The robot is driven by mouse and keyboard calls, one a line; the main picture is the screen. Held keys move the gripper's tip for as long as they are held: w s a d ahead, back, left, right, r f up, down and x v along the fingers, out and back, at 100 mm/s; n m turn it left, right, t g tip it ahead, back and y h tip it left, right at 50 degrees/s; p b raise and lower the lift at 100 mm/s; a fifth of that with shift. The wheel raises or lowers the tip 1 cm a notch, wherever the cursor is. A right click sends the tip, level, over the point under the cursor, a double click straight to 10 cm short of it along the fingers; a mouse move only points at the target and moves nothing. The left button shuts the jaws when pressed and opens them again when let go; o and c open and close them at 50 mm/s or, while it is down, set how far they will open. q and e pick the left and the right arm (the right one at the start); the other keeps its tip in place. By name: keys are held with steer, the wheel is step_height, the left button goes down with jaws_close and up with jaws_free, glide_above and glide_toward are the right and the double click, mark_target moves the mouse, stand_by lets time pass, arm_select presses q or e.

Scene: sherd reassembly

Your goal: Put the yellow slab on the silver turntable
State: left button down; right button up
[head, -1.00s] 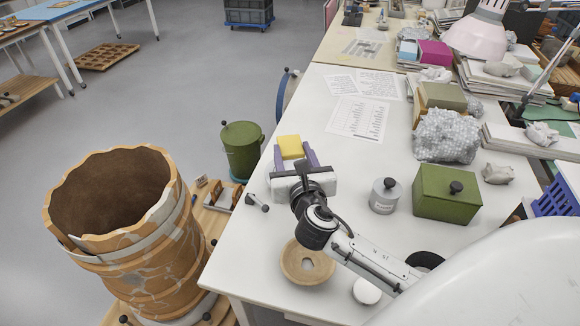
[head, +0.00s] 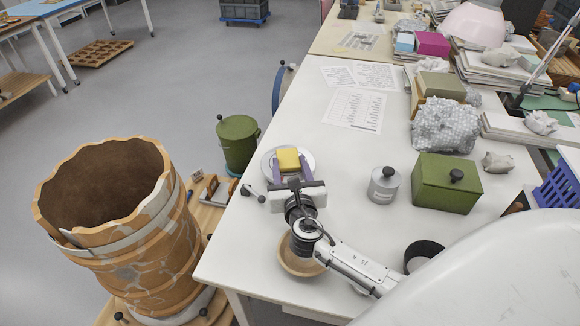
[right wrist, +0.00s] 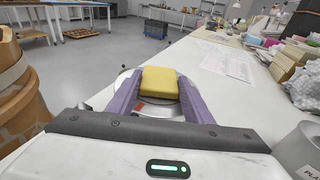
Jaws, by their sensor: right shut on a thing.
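The yellow slab (head: 288,159) is held between the purple fingers of my right gripper (head: 291,165). In the right wrist view the slab (right wrist: 160,82) also sits between the fingers. The silver turntable (head: 307,158) is on the left edge side of the white table. The slab is over the turntable, and the disc's rim shows around it. I cannot tell whether the slab touches the disc. My right gripper hides the near part of the turntable. My left gripper is not in view.
A wooden bowl (head: 291,263) is partly under my right arm. A grey lidded canister (head: 383,187) and a green box (head: 445,187) stand to the right. A large reassembled vessel (head: 125,225) stands left of the table. The table beyond the turntable is clear up to some papers.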

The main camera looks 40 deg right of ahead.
steer(key=shift+f, duration=0.1)
steer(key=o, duration=1)
steer(key=shift+o, duration=0.2)
steer(key=shift+r, duration=0.2)
steer(key=v, duration=1.2)
steer(key=shift+f, duration=0.1)
